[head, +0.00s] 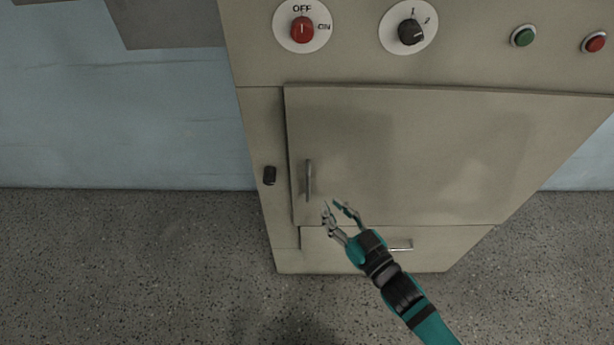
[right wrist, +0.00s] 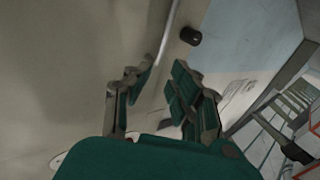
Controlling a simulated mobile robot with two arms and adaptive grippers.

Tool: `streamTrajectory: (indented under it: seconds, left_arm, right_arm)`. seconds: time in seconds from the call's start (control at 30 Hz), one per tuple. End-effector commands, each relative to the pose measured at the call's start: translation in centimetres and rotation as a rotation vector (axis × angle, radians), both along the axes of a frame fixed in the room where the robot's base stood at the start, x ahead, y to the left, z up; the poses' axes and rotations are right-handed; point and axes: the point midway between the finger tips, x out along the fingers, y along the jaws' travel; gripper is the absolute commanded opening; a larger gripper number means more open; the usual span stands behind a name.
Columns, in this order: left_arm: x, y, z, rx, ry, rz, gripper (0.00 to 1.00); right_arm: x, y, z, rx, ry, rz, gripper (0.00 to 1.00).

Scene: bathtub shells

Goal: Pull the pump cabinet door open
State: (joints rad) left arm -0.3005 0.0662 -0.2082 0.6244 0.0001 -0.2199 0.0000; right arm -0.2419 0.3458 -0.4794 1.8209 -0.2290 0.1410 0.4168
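The pump cabinet door (head: 430,150) is a beige panel and looks shut in the head view. Its upright grey bar handle (head: 308,180) is near the door's left edge. My right gripper (head: 333,204) is open and empty, just right of and below the handle's lower end, in front of the door. In the right wrist view the two green-padded fingers (right wrist: 162,80) are spread, with a thin grey strip beyond them that may be the handle or door edge; I cannot tell which. No contact is visible. My left gripper is not in view.
A small black knob or latch (head: 269,175) sits on the frame left of the door and also shows in the right wrist view (right wrist: 190,36). Dials and buttons are above. A lower drawer with a handle (head: 400,245) lies below. The speckled floor (head: 130,270) at left is clear.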

Motion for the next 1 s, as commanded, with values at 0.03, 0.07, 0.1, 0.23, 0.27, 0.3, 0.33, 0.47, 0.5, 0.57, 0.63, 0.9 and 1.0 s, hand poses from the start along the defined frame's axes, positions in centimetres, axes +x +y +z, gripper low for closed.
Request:
streamTrajectory:
  seconds: [0.03, 0.07, 0.1, 0.23, 0.27, 0.3, 0.33, 0.47, 0.5, 0.57, 0.63, 0.9, 1.0]
  left_arm:
    - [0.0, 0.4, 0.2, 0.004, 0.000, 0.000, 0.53]
    - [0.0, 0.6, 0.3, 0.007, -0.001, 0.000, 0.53]
    - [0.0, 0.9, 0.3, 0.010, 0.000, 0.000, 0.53]
    - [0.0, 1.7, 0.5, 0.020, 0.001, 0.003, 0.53]
    - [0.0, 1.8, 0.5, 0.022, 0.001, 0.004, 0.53]
    - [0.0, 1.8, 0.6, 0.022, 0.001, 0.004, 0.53]
    - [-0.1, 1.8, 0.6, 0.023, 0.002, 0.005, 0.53]
    - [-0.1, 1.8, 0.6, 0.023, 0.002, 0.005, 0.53]
    - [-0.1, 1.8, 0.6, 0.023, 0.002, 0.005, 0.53]
    - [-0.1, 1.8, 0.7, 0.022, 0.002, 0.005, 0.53]
    - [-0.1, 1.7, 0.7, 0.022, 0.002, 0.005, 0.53]
    - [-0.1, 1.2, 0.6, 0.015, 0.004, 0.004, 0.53]
    - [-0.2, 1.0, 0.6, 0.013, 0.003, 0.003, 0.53]
  right_arm:
    - [1.1, 0.7, 0.2, 0.002, -0.002, -0.001, 0.21]
    - [1.6, 1.1, 0.2, 0.002, -0.002, 0.000, 0.21]
    - [2.4, 1.5, 0.2, -0.001, -0.003, -0.001, 0.21]
    - [4.7, 3.1, 0.1, 0.000, -0.001, 0.000, 0.21]
    - [5.2, 3.4, 0.1, 0.001, -0.001, -0.001, 0.21]
    - [5.8, 3.8, 0.1, 0.001, -0.001, -0.001, 0.21]
    - [6.2, 4.1, 0.1, 0.001, -0.001, -0.001, 0.21]
    - [7.7, 5.1, 0.0, -0.001, -0.001, -0.001, 0.21]
    - [8.0, 5.3, 0.0, -0.001, 0.000, -0.001, 0.21]
    - [8.4, 5.6, 0.0, -0.001, 0.000, 0.000, 0.21]
    - [8.6, 5.8, -0.1, -0.002, 0.001, 0.000, 0.21]
    - [8.8, 5.9, -0.1, -0.002, 0.001, 0.000, 0.21]
    - [8.8, 5.8, -0.1, -0.002, 0.001, -0.001, 0.12]
